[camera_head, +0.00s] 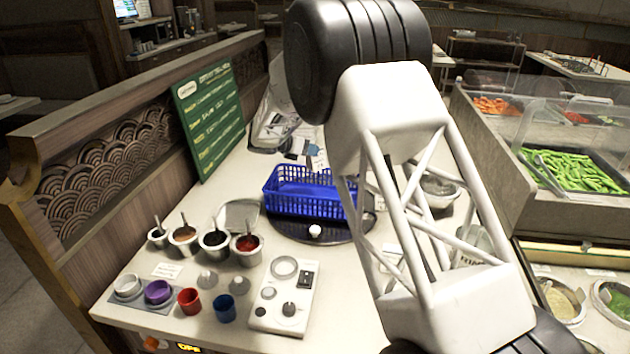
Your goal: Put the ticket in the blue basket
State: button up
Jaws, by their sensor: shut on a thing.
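The blue basket (305,205) is a plastic crate with slotted walls. It stands on a round dark turntable (290,231) in the middle of the counter, and my arm passes in front of its right side. A small pale printed slip (319,161) shows just behind the basket's back rim, beside dark and blue pieces. I cannot tell whether it is the ticket. My white arm with its dark joint fills the centre and right of the view.
Several sauce cups (214,246) with spoons stand left of the basket. A white control panel (285,297), a red cup (189,301) and a blue cup (225,308) are in front. A green menu board (209,118) stands at the back left. A glass-fronted food counter (570,170) is on the right.

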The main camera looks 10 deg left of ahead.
aim_at(309, 168)
jog(key=shift+f, duration=0.75)
jog(key=shift+f, duration=0.1)
jog(key=shift+f, duration=3)
jog(key=shift+f, duration=1.9)
jog(key=shift+f, duration=0.5)
jog(key=o, duration=0.9)
